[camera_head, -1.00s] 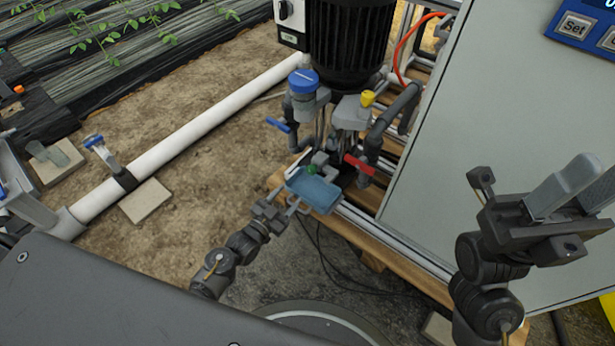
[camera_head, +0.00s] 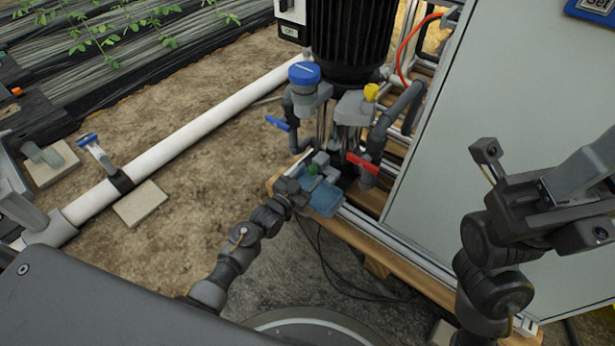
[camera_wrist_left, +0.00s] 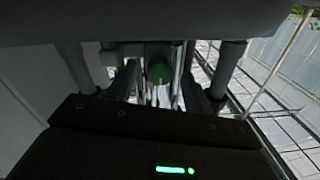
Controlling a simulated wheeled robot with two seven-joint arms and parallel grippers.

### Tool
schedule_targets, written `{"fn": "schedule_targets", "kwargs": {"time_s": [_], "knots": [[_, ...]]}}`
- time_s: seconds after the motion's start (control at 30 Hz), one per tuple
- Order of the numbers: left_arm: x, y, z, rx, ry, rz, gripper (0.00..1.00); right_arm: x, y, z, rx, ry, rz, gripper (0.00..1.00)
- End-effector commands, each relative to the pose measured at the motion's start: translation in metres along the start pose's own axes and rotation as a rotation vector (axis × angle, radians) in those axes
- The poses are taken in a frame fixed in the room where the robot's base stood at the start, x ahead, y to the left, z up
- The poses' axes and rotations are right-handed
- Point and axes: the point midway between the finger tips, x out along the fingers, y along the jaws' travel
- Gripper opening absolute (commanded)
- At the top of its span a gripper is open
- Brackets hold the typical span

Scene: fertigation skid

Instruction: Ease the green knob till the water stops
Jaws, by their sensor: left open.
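The small green knob (camera_head: 313,169) sits on grey fittings at the front foot of the pump, just above a blue tray (camera_head: 325,203). My left gripper (camera_head: 299,180) is right beside it, at the tray's left end. In the left wrist view the green knob (camera_wrist_left: 158,70) shows between the open fingers, near the middle of the gap; I cannot tell whether they touch it. I cannot make out running water. My right gripper (camera_head: 592,177) is raised at the right, away from the knob, with its fingertips partly cut off by the picture edge.
A red lever (camera_head: 363,161), a blue lever (camera_head: 277,123), a blue cap (camera_head: 304,73) and a yellow knob (camera_head: 371,92) surround the pump (camera_head: 349,40). A grey cabinet (camera_head: 500,120) stands at the right. A white pipe (camera_head: 200,128) crosses bare soil at the left.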

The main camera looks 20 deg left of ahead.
Motion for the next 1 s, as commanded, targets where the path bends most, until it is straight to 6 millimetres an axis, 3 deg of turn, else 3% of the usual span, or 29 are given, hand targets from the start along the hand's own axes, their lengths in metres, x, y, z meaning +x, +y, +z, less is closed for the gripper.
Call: {"fn": "schedule_targets", "kwargs": {"time_s": [0.03,0.4,0.8,1.0], "knots": [[0.000,0.000,0.000,0.000,0.000,0.000,0.51,0.000,0.000,0.000,0.000,0.000,0.000,0.36],[0.000,0.000,0.000,0.000,0.000,0.000,0.07,0.000,0.000,0.000,0.000,0.001,0.000,0.36],[-0.001,-0.001,-0.003,-0.102,-0.006,0.002,0.07,0.005,0.007,0.001,-0.017,-0.010,0.018,0.36],[-0.001,-0.001,-0.004,-0.257,-0.015,0.003,0.07,-0.009,0.017,0.006,-0.046,-0.086,0.039,0.36]]}}
